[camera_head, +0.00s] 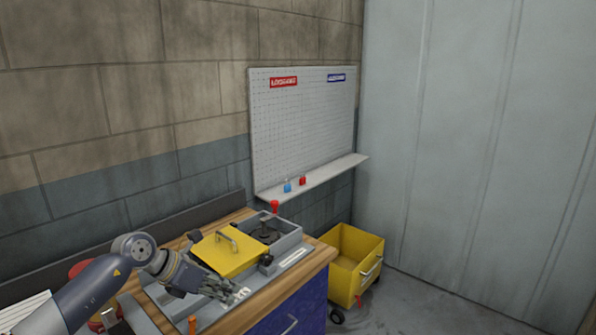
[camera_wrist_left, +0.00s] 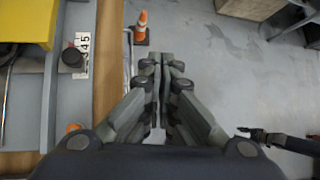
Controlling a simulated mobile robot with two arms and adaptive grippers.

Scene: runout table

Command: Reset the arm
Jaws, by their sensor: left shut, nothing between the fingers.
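My left gripper (camera_head: 240,293) is over the front edge of the workbench (camera_head: 316,258), in front of the yellow lid. It is shut and empty. In the left wrist view its fingers (camera_wrist_left: 160,62) meet in the middle, with grey floor and the bench edge below them. My left arm comes in from the lower left.
A yellow lid with a handle (camera_head: 228,256) lies on a grey unit on the bench. A yellow cart (camera_head: 352,262) stands right of the bench. A pegboard (camera_head: 305,125) has a shelf with small red and blue items. An orange cone (camera_wrist_left: 141,27) shows in the wrist view.

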